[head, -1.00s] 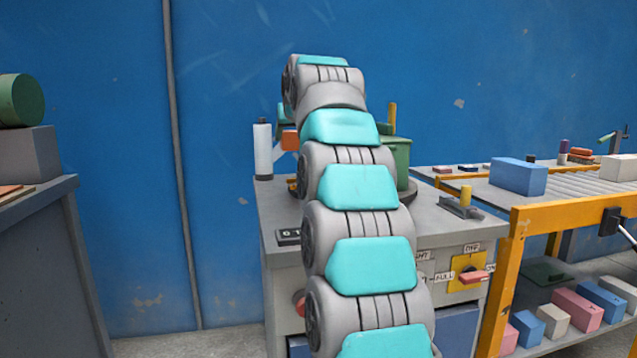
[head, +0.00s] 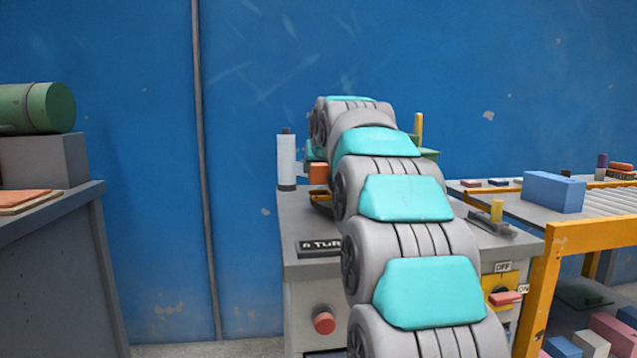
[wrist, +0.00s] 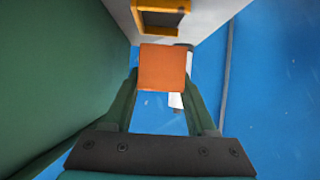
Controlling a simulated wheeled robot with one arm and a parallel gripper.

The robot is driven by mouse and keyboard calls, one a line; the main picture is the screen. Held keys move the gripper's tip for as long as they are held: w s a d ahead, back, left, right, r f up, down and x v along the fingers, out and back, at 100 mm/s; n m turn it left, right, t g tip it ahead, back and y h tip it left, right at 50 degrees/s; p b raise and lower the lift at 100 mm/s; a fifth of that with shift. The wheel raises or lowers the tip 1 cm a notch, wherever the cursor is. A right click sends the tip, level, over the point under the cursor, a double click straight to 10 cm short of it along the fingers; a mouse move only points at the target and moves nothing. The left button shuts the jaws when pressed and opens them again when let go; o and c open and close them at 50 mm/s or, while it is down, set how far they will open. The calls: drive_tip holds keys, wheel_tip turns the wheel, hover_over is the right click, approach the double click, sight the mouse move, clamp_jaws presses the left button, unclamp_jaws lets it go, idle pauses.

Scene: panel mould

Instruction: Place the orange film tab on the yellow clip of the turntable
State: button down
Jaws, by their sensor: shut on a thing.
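The orange film tab (wrist: 162,68) is a flat square held between the dark green fingers of my gripper (wrist: 160,88) in the wrist view. It also shows in the head view (head: 318,173), just left of my arm. A dark piece with a yellow edge, seemingly the yellow clip (wrist: 160,18), lies beyond the tab at the top of the wrist view, apart from it. In the head view a yellow bit (head: 321,196) shows just below the tab. My arm hides most of the turntable and my fingers there.
A white roll (head: 286,160) stands on the grey cabinet (head: 300,222), left of the tab. A large green surface (wrist: 60,75) fills the wrist view's left, close to my gripper. A roller conveyor (head: 590,205) with a blue box (head: 553,192) stands at right.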

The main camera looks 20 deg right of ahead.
sight(320, 177)
drive_tip(key=shift+f, duration=1.7)
drive_tip(key=shift+f, duration=0.15)
drive_tip(key=shift+c, duration=1)
unclamp_jaws()
drive_tip(key=shift+r, duration=0.25)
drive_tip(key=v, duration=1.2)
